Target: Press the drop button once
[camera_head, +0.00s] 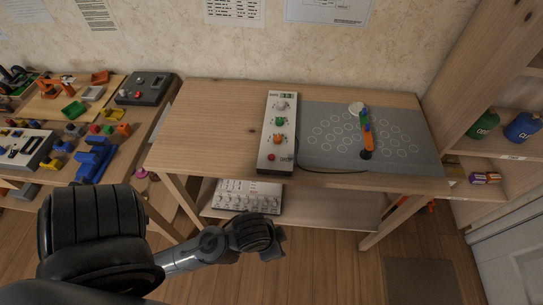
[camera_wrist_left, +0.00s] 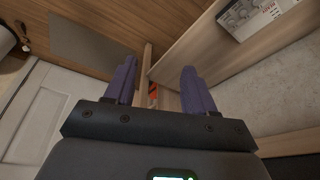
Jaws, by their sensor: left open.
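A tall light control panel (camera_head: 277,132) lies on the wooden table, left of the grey mat. It carries a white, a green and an orange knob in a column. A small red button (camera_head: 271,157) is near its front end; the lettering is too small to read, so I cannot tell whether it is the drop button. My left arm comes in from the left, with its dark end (camera_head: 262,240) in front of and below the table. In the left wrist view my left gripper (camera_wrist_left: 159,84) has its purple fingers apart, with nothing between them. My right gripper is not in view.
The grey mat (camera_head: 318,157) has printed circles and a slim colourful upright object (camera_head: 366,138). A second knobbed panel (camera_head: 246,196) sits on the shelf below. A cluttered table is at left, shelves with jars at right. The tabletop left of the panel is clear.

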